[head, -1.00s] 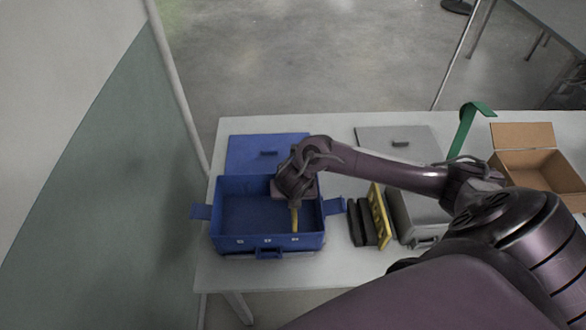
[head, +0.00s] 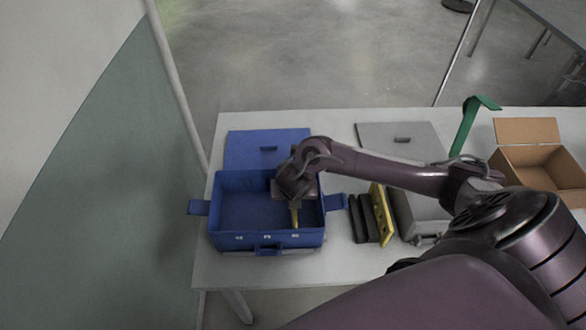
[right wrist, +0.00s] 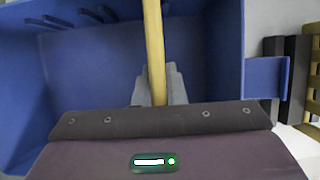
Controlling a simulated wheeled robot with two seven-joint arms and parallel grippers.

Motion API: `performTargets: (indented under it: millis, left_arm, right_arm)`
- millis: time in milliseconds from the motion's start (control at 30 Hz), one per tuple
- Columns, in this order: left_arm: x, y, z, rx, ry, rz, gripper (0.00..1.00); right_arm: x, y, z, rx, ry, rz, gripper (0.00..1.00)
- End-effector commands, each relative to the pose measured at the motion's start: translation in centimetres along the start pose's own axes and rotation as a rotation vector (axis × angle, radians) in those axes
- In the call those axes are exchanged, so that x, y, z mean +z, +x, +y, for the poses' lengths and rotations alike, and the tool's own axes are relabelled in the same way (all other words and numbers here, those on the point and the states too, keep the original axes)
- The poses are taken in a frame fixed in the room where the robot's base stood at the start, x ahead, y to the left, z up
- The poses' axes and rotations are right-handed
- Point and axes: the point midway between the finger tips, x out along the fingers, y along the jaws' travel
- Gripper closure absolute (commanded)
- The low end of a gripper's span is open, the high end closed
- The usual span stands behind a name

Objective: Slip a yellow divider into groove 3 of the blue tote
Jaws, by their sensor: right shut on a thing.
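The blue tote (head: 222,240) stands open on the table, with three small white marks along its front wall. My right gripper (head: 295,203) is inside the tote's right part, pointing down. It is shut on a yellow divider (head: 295,218), which shows edge-on as a thin upright strip near the rightmost mark. In the right wrist view the divider (right wrist: 154,45) stands between the gripper's fingers (right wrist: 160,88), with the tote's blue wall (right wrist: 215,60) to its right. Rib-like slots (right wrist: 100,15) show at the upper left there. The divider's lower edge and groove 3 are hidden. My left gripper is out of view.
Dark dividers (head: 357,220) and another yellow divider (head: 381,212) stand right of the tote. Beyond them is a grey case (head: 418,210). A blue lid (head: 265,150) and a grey lid (head: 395,137) lie behind. A cardboard box (head: 540,165) and green strap (head: 466,128) are farther right.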

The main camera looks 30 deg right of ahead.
Motion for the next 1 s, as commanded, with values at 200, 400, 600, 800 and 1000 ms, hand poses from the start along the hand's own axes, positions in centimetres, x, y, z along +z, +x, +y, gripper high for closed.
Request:
performTargets:
  millis: [200,400,600,800,1000]
  left_arm:
    - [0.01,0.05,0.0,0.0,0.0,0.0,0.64]
    - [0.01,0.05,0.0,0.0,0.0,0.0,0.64]
    - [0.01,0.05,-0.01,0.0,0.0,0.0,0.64]
    - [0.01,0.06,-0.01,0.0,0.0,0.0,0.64]
    - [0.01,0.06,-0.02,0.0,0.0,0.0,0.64]
  right_arm:
    - [0.01,0.05,0.0,0.0,0.0,0.0,1.0]
    - [0.0,0.05,0.0,0.0,0.0,0.0,0.84]
    - [-0.01,0.05,0.0,0.0,0.0,0.0,0.64]
    - [-0.03,0.07,-0.01,0.0,0.0,0.0,0.71]
    - [-0.04,0.06,-0.01,0.0,0.0,0.0,0.77]
